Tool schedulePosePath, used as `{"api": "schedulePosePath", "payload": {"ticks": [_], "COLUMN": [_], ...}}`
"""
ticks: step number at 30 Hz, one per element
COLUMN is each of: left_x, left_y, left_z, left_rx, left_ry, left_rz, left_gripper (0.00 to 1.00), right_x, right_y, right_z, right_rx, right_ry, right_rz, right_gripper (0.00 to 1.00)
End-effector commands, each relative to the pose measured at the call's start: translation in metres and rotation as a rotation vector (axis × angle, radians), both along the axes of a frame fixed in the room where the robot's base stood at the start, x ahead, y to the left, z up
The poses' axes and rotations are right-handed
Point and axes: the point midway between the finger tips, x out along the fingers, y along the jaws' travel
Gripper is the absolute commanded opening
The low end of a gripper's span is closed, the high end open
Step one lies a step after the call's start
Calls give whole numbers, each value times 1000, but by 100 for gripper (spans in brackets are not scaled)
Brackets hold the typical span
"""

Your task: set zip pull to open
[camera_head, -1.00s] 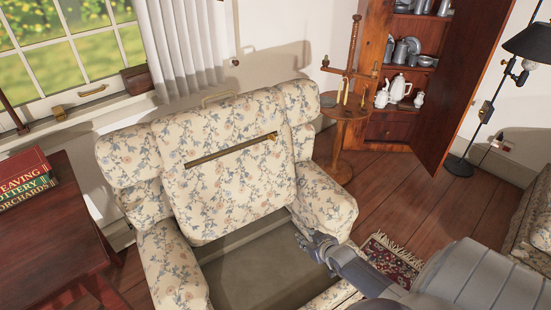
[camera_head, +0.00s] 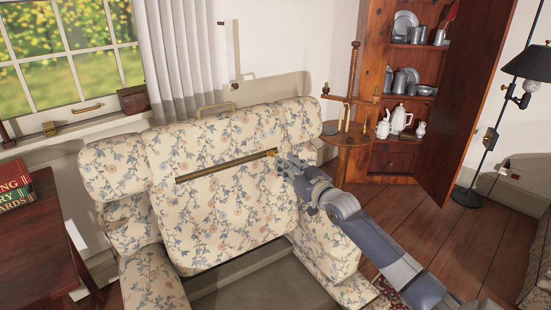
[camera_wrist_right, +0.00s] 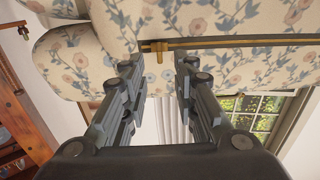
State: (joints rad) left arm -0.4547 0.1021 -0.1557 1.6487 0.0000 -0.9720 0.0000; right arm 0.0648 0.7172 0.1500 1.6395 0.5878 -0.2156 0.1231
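The floral armchair back cushion (camera_head: 225,210) has a brass zip (camera_head: 220,168) running across it, its right end higher. The small brass zip pull (camera_wrist_right: 159,50) sits at one end of the zip in the right wrist view, at the zip's right end in the head view. My right gripper (camera_head: 284,165) is up against that end of the cushion in the head view. In the right wrist view its fingers (camera_wrist_right: 160,66) are apart, with the pull showing in the gap just beyond the tips. They do not hold it. My left gripper is out of view.
The armchair stands between a dark red table (camera_head: 35,250) with books (camera_head: 14,190) at left and a small round stand (camera_head: 350,138) at right. An open wooden cupboard (camera_head: 378,80) with pewter and a floor lamp (camera_head: 489,140) are behind at right.

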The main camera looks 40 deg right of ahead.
Motion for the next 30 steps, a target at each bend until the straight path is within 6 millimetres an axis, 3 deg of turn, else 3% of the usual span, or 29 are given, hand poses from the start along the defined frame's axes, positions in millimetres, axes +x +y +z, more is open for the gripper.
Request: {"api": "schedulePosePath", "payload": {"ticks": [12, 27, 28, 30], "left_x": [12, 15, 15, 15], "left_y": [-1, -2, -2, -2], "left_z": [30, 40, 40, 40], "left_rx": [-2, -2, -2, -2], "left_ry": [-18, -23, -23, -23], "left_rz": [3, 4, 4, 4], "left_gripper": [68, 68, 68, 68], "right_x": [55, 67, 67, 67], "right_y": [-6, -7, -7, -7], "right_z": [-1, 0, -1, -1], "right_rx": [-1, -1, -1, -1], "right_ry": [0, 1, 1, 1], "right_rz": [-1, -1, -1, -1], "right_gripper": [27, 27, 24, 9]}}
